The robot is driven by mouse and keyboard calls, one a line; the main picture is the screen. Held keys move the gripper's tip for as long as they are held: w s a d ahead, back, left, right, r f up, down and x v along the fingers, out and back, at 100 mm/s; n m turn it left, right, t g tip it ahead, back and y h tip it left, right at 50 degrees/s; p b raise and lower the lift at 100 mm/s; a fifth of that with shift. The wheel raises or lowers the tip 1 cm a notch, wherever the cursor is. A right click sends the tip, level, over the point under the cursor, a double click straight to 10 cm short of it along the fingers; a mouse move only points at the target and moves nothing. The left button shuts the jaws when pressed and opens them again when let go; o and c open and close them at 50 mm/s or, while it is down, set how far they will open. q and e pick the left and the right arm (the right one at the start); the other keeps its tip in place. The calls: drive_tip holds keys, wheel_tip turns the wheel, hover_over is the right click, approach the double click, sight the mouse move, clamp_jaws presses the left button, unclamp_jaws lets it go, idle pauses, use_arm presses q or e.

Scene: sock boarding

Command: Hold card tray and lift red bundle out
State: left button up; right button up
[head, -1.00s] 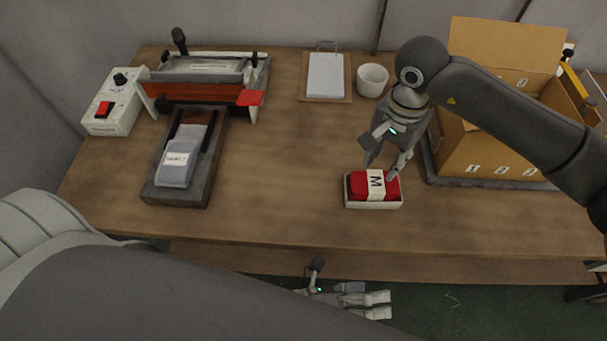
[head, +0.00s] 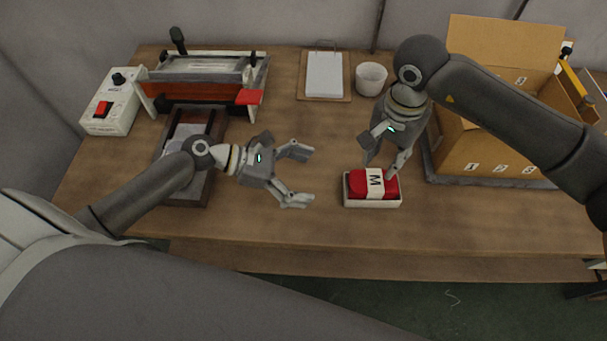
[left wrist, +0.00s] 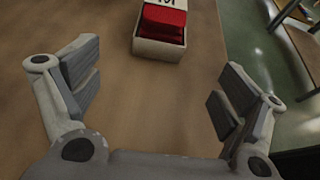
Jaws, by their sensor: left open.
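A red bundle (head: 356,183) with a white band marked M lies in a small white card tray (head: 372,204) near the table's front. The bundle (left wrist: 164,22) and tray (left wrist: 158,50) also show at the top of the left wrist view, beyond the fingers. My left gripper (head: 303,175) is open and empty, left of the tray and apart from it, fingers pointing towards it. My right gripper (head: 382,166) points down at the back right of the tray. Its fingers are apart, one tip close to the bundle's right end; I cannot tell whether it touches.
An open cardboard box (head: 490,145) stands at the right. A white cup (head: 371,78) and a clipboard (head: 324,75) are at the back. A press (head: 200,75), a control box (head: 111,104) and a grey block (head: 186,200) are at the left. The table's middle is clear.

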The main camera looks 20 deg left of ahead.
sight(347, 186)
use_arm(q)
drive_tip(key=x, duration=1)
drive_tip(key=shift+d+f, duration=0.1)
drive_tip(key=shift+d, duration=0.1)
